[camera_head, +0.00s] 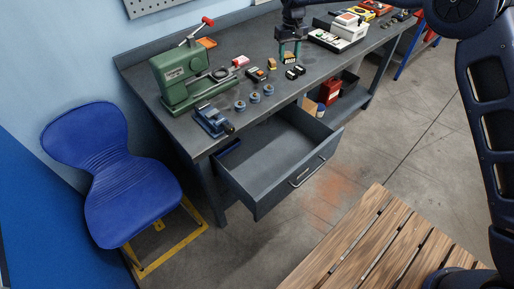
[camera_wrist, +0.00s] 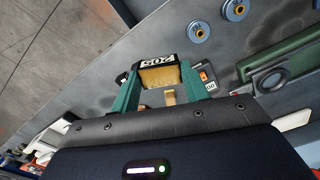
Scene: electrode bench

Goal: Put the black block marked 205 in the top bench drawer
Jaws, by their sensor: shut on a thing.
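The black block marked 205 (camera_wrist: 157,61) is between the green fingers of my gripper (camera_wrist: 158,84) in the wrist view. Its white label reads upside down, and a tan face shows below it. My gripper is shut on this block. In the head view my gripper (camera_head: 290,51) is over the middle of the bench, above and behind the drawer. The top bench drawer (camera_head: 258,193) is pulled out at the front of the bench. Its grey floor is mostly bare, with a small blue thing (camera_head: 229,147) near its back left.
The bench (camera_head: 330,62) also bears a green machine (camera_head: 182,82), a blue vise (camera_head: 212,121), several round grey-blue pieces (camera_head: 254,97) and small black blocks (camera_head: 292,74). A blue chair (camera_head: 125,190) stands left, a slatted wooden surface (camera_head: 375,240) in front. Floor lies between.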

